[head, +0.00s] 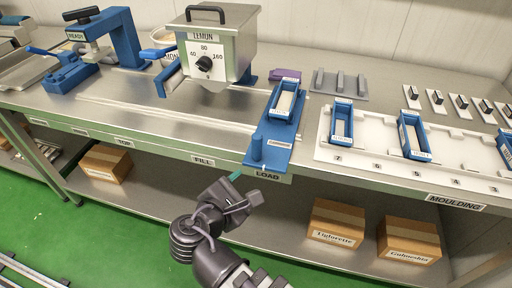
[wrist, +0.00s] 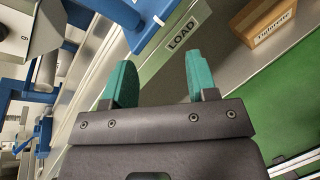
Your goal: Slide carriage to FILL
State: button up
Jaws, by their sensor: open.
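The blue carriage (head: 268,142) stands at the LOAD label (head: 267,176) on the rail track (head: 170,116), with an upright blue peg (head: 257,147) at its front. A blue mould (head: 285,102) with a pale inside sits on its back part. The FILL label (head: 203,160) is to the left on the bench edge, below the LEMON kettle (head: 215,50). My gripper (head: 240,182) is in front of the bench edge, just short of the carriage and touching nothing. In the wrist view its green fingers (wrist: 158,84) are apart and empty; a carriage corner (wrist: 150,38) shows beyond them.
A white rack (head: 375,150) with blue moulds is right of the carriage. A blue press (head: 110,35) stands far left. Cardboard boxes (head: 337,224) sit on the lower shelf. The track between LOAD and FILL looks clear.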

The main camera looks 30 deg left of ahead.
aim_at(261, 138)
notch_tip(261, 138, up, 5)
jog(key=a+n+t+y, duration=0.1)
jog(key=n+t, duration=0.2)
jog(key=n, duration=0.4)
jog(key=w, duration=0.3)
jog(key=w+a, duration=0.1)
jog(key=w, duration=0.7)
jog(key=shift+w+a, duration=0.2)
jog(key=shift+w, duration=0.05)
jog(key=shift+c, duration=0.4)
grip_shut()
